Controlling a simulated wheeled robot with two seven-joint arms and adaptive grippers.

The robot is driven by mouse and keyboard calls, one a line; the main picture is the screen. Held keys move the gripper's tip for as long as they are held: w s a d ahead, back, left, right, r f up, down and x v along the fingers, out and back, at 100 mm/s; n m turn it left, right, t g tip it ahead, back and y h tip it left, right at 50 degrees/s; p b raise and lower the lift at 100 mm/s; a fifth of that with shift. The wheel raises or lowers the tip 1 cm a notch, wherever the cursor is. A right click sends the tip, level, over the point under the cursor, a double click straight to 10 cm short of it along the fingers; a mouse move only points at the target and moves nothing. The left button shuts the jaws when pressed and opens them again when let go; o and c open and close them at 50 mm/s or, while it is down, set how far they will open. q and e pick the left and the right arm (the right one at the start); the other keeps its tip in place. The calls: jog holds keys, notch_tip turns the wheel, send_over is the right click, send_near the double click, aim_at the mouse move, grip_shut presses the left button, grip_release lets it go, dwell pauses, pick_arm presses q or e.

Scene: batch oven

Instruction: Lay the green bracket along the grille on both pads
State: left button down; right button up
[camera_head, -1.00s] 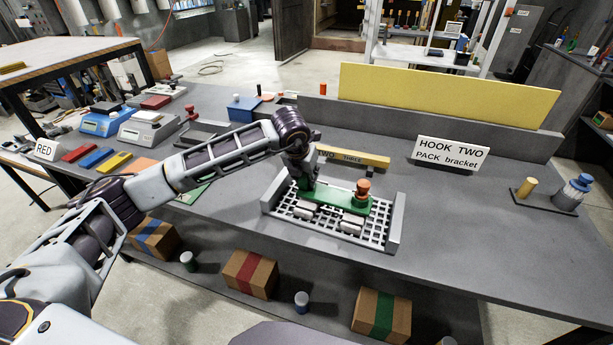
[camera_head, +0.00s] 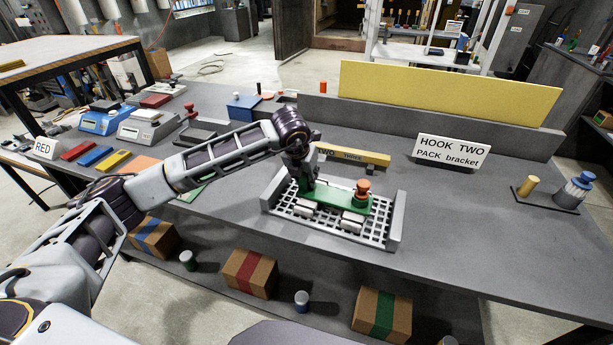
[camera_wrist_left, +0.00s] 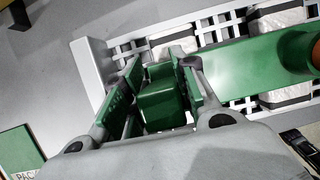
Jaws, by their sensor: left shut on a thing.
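The green bracket (camera_head: 333,202) is a long bar above the grey grille (camera_head: 288,217), running along it. An orange-brown cylinder (camera_head: 362,188) stands at its right end. My left gripper (camera_head: 306,187) is shut on the green block at the bracket's left end; the block shows between the fingers in the left wrist view (camera_wrist_left: 161,103). White pads (camera_head: 351,227) show at the bracket's front edge, and parts of pads show on both sides of it in the wrist view (camera_wrist_left: 287,96). Whether the bracket touches the pads cannot be told. My right gripper is out of view.
Raised grey end walls (camera_head: 396,222) bound the grille. A yellow bar (camera_head: 355,158) marked TWO and THREE stands close behind it. A sign (camera_head: 451,153) reads "HOOK TWO PACK bracket". The bench to the right of the grille is clear up to a small dark tray (camera_head: 545,198).

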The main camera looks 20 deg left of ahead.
pick_arm(q)
jog(key=c, duration=1.5)
grip_release()
jog(key=o, duration=0.3)
jog(key=shift+o, duration=0.7)
jog(key=shift+s+r, duration=0.2)
jog(key=shift+r, duration=0.4)
jog(key=v, duration=1)
jog(key=shift+r, duration=0.35)
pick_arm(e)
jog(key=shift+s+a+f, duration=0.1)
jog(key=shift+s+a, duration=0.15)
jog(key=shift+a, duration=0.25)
pick_arm(q)
jog(key=shift+s, duration=0.1)
